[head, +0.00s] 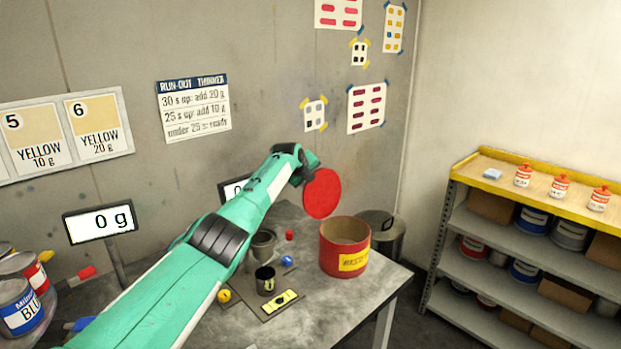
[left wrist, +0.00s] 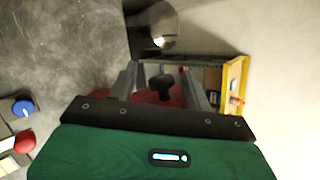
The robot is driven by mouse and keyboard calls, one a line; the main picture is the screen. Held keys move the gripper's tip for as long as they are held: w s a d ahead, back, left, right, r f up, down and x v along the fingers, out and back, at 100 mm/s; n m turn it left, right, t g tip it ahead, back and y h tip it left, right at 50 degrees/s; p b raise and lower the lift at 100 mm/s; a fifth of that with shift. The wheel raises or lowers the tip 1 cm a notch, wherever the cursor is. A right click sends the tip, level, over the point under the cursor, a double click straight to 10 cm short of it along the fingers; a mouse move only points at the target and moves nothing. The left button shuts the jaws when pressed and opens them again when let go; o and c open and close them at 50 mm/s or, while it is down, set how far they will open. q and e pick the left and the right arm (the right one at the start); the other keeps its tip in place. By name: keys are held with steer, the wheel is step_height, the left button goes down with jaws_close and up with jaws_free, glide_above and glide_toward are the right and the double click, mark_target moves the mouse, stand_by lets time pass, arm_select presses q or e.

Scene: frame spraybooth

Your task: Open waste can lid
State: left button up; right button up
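The red waste can (head: 345,262) with a yellow label stands on the grey table near its right corner, its top open. Its round red lid (head: 322,195) is off the opening, tipped nearly upright above the can's back left rim; I cannot tell whether it touches the rim. My left gripper (head: 308,172) is behind the lid in the head view. In the left wrist view the lid's black knob (left wrist: 160,84) sits between my left gripper's two fingers (left wrist: 160,78), with part of the red lid (left wrist: 150,97) beyond. My right gripper is not in view.
A metal bin (head: 383,238) stands behind the table's corner. A dark cup (head: 265,281), a grey cup (head: 263,244) and a yellow-faced device (head: 282,302) are on the table under my left arm. A yellow-topped shelf (head: 540,185) with cans and bottles is at right.

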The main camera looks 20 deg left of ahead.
arm_select(q)
steer(key=shift+d+r, duration=0.1)
steer(key=shift+r, duration=0.05)
steer(key=shift+s+r, duration=0.1)
steer(key=shift+s, duration=0.05)
steer(key=b+v, duration=0.3)
steer(key=v, duration=1)
steer(key=shift+s+b, duration=0.2)
steer(key=shift+b, duration=0.1)
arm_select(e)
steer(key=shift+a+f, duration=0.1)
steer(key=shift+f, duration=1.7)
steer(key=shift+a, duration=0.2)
